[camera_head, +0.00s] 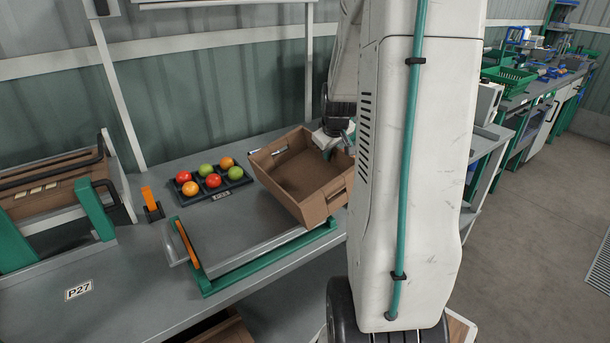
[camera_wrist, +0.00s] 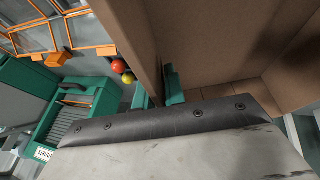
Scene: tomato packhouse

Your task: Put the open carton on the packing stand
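The open brown carton (camera_head: 322,207) is empty and tilted, over the right part of the packing stand in the head view. The stand (camera_head: 265,258) has a grey top, a green front rail and an orange strip on its left side. Its left part is bare. My gripper (camera_head: 333,141) is at the carton's far right rim, partly behind my arm. In the wrist view my gripper's green fingers (camera_wrist: 159,92) lie on both sides of a wall of the carton (camera_wrist: 225,45), shut on it. I cannot tell whether the carton's low edge touches the stand.
A black tray (camera_head: 218,192) of red, green and orange tomatoes lies behind the stand. A green-ended rack of flat brown cardboard (camera_head: 50,187) stands at left. An orange upright piece (camera_head: 151,202) is between them. The bench near the P27 label (camera_head: 78,290) is clear.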

